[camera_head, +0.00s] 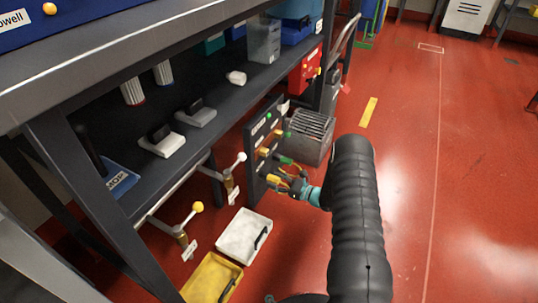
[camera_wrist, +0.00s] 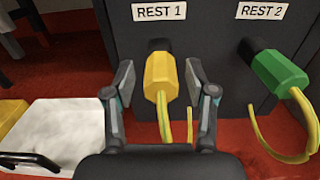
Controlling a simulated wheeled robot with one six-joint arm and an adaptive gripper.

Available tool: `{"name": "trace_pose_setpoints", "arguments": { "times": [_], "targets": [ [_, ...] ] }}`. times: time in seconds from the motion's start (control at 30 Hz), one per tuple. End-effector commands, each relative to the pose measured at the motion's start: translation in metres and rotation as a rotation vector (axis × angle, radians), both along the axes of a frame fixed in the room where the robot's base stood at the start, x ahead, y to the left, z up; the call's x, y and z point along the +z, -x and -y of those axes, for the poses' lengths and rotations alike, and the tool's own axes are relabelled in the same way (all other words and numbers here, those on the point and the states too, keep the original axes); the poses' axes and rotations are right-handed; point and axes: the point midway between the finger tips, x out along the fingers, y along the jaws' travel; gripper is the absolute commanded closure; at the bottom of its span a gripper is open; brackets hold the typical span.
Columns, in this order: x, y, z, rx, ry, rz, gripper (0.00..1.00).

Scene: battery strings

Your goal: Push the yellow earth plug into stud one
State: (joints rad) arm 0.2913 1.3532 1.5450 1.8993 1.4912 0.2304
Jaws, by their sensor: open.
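The yellow plug (camera_wrist: 160,78) sits in the holder under the REST 1 label (camera_wrist: 159,11) on a dark panel, its yellow cable hanging down. My gripper (camera_wrist: 160,73) is open, with one finger on each side of the plug; small gaps show on both sides. In the head view my gripper (camera_head: 290,186) is at the lower part of the dark panel (camera_head: 262,183), which stands at the end of the bench. Small fittings show higher on the panel, but I cannot tell which is stud one.
A green plug (camera_wrist: 280,72) with a green-yellow cable sits under REST 2, right of my gripper. A white tray (camera_head: 236,246) and a yellow tray (camera_head: 202,282) lie on the floor. A grey ribbed box (camera_head: 309,138) stands behind the panel. Red floor to the right is clear.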

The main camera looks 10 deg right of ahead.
Motion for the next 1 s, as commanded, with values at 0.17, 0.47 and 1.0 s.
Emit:
{"name": "trace_pose_setpoints", "arguments": {
  "times": [0.17, 0.47, 1.0],
  "targets": [
    [0.0002, 0.0001, -0.0001, 0.0, 0.0, 0.0, 0.61],
    [0.0003, 0.0003, -0.0001, 0.001, 0.0, 0.0, 1.0],
    [0.0, 0.0061, 0.0078, 0.001, 0.001, -0.001, 1.0]
  ]
}}
